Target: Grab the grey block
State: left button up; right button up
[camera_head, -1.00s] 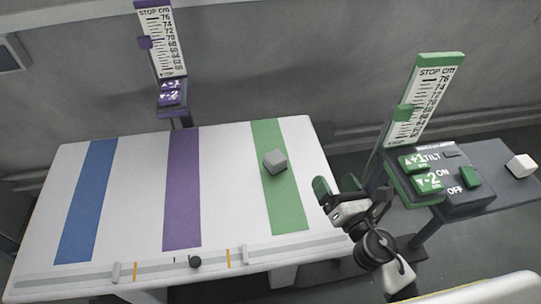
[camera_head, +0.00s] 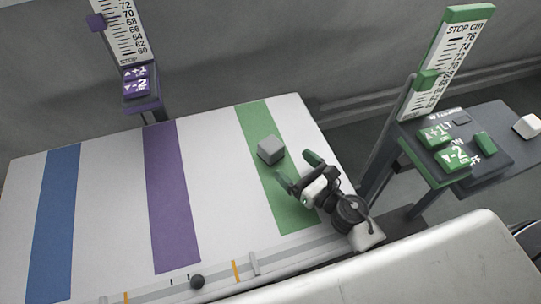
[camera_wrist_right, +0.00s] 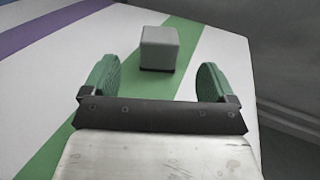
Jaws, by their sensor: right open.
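The grey block (camera_head: 270,150) sits on the green stripe (camera_head: 262,125) of the white table (camera_head: 215,150). My right gripper (camera_head: 299,168) is open and empty over the table, just in front of the block and a little to its right. In the right wrist view the grey block (camera_wrist_right: 159,48) stands ahead, beyond the green fingertips and between their lines, apart from them. The right gripper (camera_wrist_right: 158,80) shows both fingers spread there. My left gripper is not in view.
A purple scale post (camera_head: 125,40) stands behind the table. A green scale post (camera_head: 450,65) and a button panel (camera_head: 450,150) stand to the right, with a white block (camera_head: 527,126) beyond. A slider rail with a dark knob (camera_head: 197,282) runs along the table's front edge.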

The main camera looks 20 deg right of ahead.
aim_at(275, 148)
jog(key=shift+w+a+r+p, duration=0.15)
jog(key=shift+w+a+p, duration=0.05)
jog(key=shift+w+p, duration=0.3)
jog(key=shift+w+a, duration=0.2)
jog(key=shift+w, duration=0.25)
jog(key=p+x, duration=0.1)
jog(key=x, duration=0.4)
jog(key=shift+w+a, duration=0.15)
jog(key=shift+w, duration=0.05)
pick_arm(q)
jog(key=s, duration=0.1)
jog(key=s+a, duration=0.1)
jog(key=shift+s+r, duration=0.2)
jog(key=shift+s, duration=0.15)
pick_arm(e)
grip_shut()
